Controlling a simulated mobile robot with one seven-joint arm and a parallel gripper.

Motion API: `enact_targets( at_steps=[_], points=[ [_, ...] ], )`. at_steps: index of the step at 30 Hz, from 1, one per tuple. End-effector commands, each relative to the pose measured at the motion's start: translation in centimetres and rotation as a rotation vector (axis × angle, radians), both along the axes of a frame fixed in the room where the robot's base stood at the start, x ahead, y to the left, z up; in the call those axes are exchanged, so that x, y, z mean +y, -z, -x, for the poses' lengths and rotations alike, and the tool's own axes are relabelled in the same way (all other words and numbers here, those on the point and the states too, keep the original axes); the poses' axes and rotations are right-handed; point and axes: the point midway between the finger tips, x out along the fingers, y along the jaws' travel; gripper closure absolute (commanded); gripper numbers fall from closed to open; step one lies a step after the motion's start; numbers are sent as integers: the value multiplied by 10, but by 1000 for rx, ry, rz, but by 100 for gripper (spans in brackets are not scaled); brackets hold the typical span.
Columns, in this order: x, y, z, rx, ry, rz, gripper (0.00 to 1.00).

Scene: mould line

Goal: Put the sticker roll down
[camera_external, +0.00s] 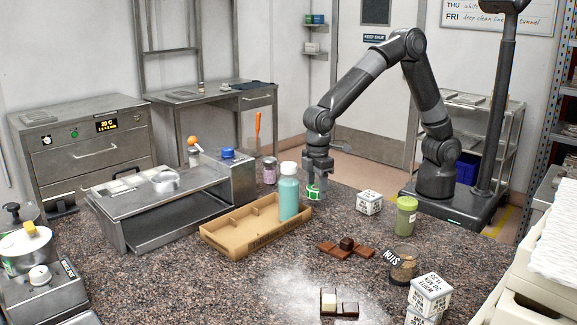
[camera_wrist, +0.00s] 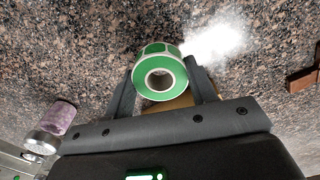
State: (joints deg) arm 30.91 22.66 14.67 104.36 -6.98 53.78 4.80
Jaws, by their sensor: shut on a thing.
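The sticker roll (camera_wrist: 151,92) is a green roll with white-edged labels and a pale hollow core. My gripper (camera_wrist: 161,72) is shut on it, with one finger on each side. In the external view the roll (camera_external: 314,193) shows below my gripper (camera_external: 316,180), which points down just right of the teal bottle. The roll is close over the speckled counter (camera_external: 345,228); I cannot tell whether it touches.
A cardboard tray (camera_external: 228,242) with a teal bottle (camera_external: 289,194) stands left of the roll. A white printed cube (camera_external: 369,202) and a green-filled jar (camera_external: 405,217) stand to the right. Chocolate pieces (camera_external: 330,247) lie in front. Some counter between is clear.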

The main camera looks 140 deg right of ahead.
Motion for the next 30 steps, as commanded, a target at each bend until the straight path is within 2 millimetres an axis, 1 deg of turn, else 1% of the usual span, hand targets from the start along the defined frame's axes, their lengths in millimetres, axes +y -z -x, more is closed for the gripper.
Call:
enact_targets(
  at_steps=[1, 3, 5, 16, 17, 18, 24, 30],
  points=[
    [0, 9, 1, 3, 0, -2, 71],
    [0, 20, 1, 3, 1, -2, 71],
    [0, 25, 1, 3, 1, -2, 71],
    [0, 30, 0, 1, 0, -1, 71],
    [0, 29, 0, 1, 1, -1, 46],
    [0, 29, 0, 1, 1, -1, 43],
    [0, 29, 0, 1, 0, -1, 27],
    [0, 29, 0, 1, 0, -1, 27]
  ],
)
